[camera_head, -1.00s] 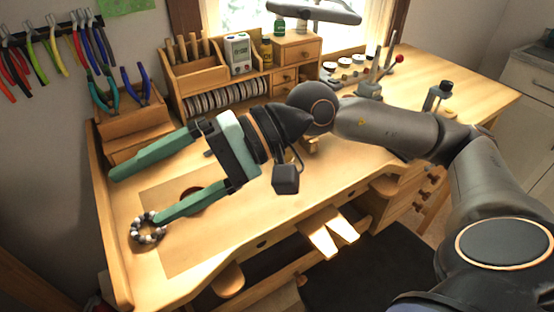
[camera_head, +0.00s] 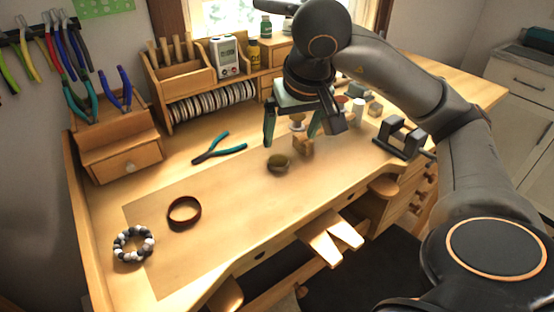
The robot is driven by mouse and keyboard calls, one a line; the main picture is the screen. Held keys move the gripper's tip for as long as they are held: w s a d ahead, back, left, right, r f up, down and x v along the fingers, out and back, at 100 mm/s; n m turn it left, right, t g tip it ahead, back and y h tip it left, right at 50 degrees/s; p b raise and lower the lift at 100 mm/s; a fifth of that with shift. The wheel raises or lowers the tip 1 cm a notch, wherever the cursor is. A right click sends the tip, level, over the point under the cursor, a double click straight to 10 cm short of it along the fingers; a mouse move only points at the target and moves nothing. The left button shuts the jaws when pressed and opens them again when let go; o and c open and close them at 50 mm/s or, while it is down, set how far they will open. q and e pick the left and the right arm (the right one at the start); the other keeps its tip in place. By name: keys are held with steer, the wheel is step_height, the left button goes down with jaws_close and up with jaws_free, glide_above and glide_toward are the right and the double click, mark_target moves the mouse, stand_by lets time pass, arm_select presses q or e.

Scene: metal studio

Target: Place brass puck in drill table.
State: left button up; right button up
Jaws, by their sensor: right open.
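My right gripper (camera_head: 291,134) is open, its two teal fingers pointing down over the middle of the bench. Just below and in front of it lies a low, round, dull olive-brown piece (camera_head: 279,163), which may be the brass puck. It stands clear of both fingers, and nothing shows gripped. A small wooden block (camera_head: 303,145) and a small pale-topped round piece (camera_head: 297,122) are close to the fingers. I cannot make out the drill table; my right arm covers part of the back right of the bench. My left gripper is not in view.
Pliers (camera_head: 220,149), a dark red-brown ring (camera_head: 184,213) and a beaded bracelet (camera_head: 134,244) lie on the bench's left half. A dark metal tool (camera_head: 403,137) stands at right. Wooden racks line the back. The front middle of the bench is clear.

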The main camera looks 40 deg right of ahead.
mark_target(279, 160)
steer(key=b+x, duration=0.1)
steer(key=x, duration=0.4)
steer(key=shift+w+a+x, duration=0.15)
steer(key=shift+x, duration=1.15)
steer(key=shift+w+a+x, duration=0.1)
steer(key=shift+w+x, duration=0.1)
steer(key=shift+x, duration=1.1)
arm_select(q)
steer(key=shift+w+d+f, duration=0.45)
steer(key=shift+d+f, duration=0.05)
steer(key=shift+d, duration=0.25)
arm_select(e)
steer(key=shift+r, duration=0.15)
steer(key=shift+c, duration=0.4)
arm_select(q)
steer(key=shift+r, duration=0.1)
arm_select(e)
jaws_close()
